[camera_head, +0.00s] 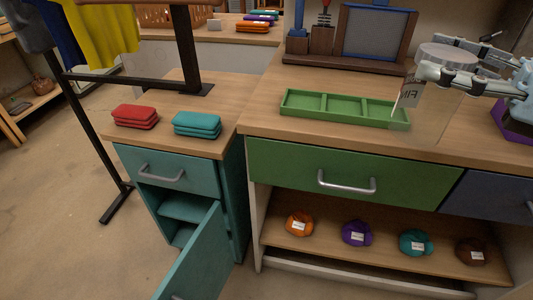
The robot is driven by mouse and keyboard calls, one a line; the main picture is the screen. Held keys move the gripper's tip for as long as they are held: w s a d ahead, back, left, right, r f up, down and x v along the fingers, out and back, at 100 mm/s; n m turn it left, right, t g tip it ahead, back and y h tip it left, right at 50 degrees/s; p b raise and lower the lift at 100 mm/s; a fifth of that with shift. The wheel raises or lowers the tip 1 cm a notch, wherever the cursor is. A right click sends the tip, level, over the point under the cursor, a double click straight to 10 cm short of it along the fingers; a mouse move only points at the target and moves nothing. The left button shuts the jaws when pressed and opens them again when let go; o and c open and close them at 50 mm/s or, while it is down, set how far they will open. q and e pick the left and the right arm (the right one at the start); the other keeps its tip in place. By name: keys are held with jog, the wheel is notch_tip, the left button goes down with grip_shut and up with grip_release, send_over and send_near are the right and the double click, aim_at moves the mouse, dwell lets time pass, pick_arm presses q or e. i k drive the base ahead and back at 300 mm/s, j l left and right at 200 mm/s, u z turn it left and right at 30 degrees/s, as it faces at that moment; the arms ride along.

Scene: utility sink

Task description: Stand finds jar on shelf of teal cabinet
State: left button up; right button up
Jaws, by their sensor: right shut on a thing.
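The finds jar (428,112) is clear glass with a grey lid and a white label. It is upright at the right in the head view, in front of the right end of the green tray. My right gripper (437,72) comes in from the right and is shut on the jar near its lid. The teal cabinet (168,205) stands at the lower left with its lower door (195,258) swung open. A teal shelf (185,208) shows inside and looks empty, though the door hides part of the interior. My left gripper is not in view.
Red (135,116) and teal (197,124) folded stacks lie on the cabinet top. A black rack (102,165) stands at its left. The green divided tray (325,105) sits on the counter. Several yarn-like balls lie on the open shelf (330,242) below the green drawer.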

aim_at(182, 202)
jog(key=j, duration=0.45)
jog(key=k+j+z, duration=0.1)
jog(key=j, duration=0.35)
jog(key=k+j, duration=0.15)
jog(key=j, duration=0.35)
jog(key=k+j+z, duration=0.1)
jog(key=j, duration=0.35)
jog(key=k+j, duration=0.1)
jog(key=j, duration=0.35)
jog(key=k+j+z, duration=0.1)
jog(key=j, duration=0.35)
jog(key=i+j, duration=0.25)
jog(key=j, duration=0.15)
jog(key=i+j+z, duration=0.15)
jog(key=i+j, duration=0.3)
jog(key=j, duration=0.35)
jog(key=i+j+z, duration=0.1)
jog(key=j, duration=0.3)
jog(key=i+j, duration=0.15)
jog(key=i, duration=0.55)
